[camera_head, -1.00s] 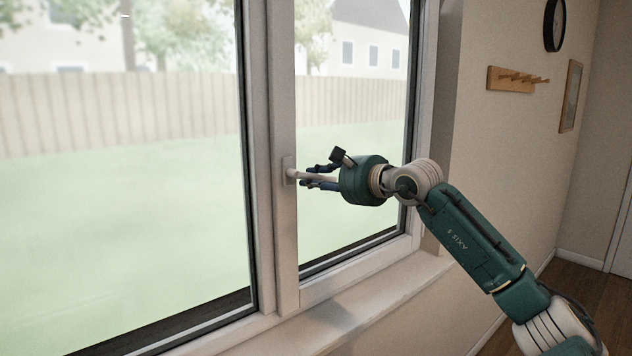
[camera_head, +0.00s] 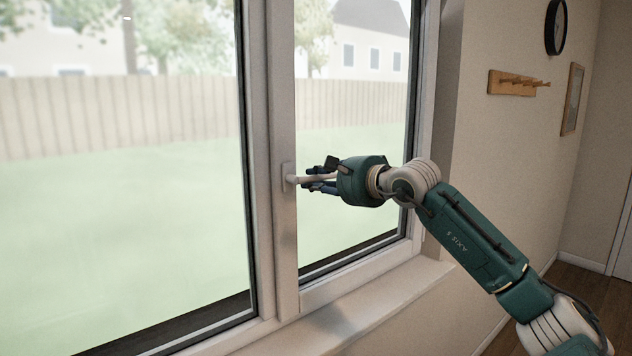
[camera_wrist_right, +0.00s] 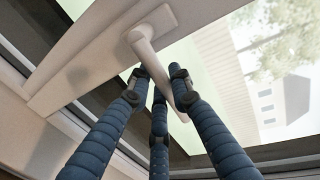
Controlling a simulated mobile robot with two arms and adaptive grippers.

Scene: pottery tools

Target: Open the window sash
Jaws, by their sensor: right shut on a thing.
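The window sash (camera_head: 284,240) is the right-hand one, with a white frame. It appears closed in its frame. Its white handle (camera_head: 300,179) sits on the sash's left upright and points right, roughly level. My right gripper (camera_head: 318,179) is shut on the handle. In the right wrist view the handle (camera_wrist_right: 150,54) runs from its base plate down between the blue fingers of my right gripper (camera_wrist_right: 160,90). The fingers partly hide the handle's free end. My left gripper is not in view.
A windowsill (camera_head: 350,315) runs below the window. A wall with a wooden peg rack (camera_head: 513,83), a clock (camera_head: 556,27) and a picture frame (camera_head: 572,98) is on the right. The large left pane (camera_head: 130,200) fills the left side.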

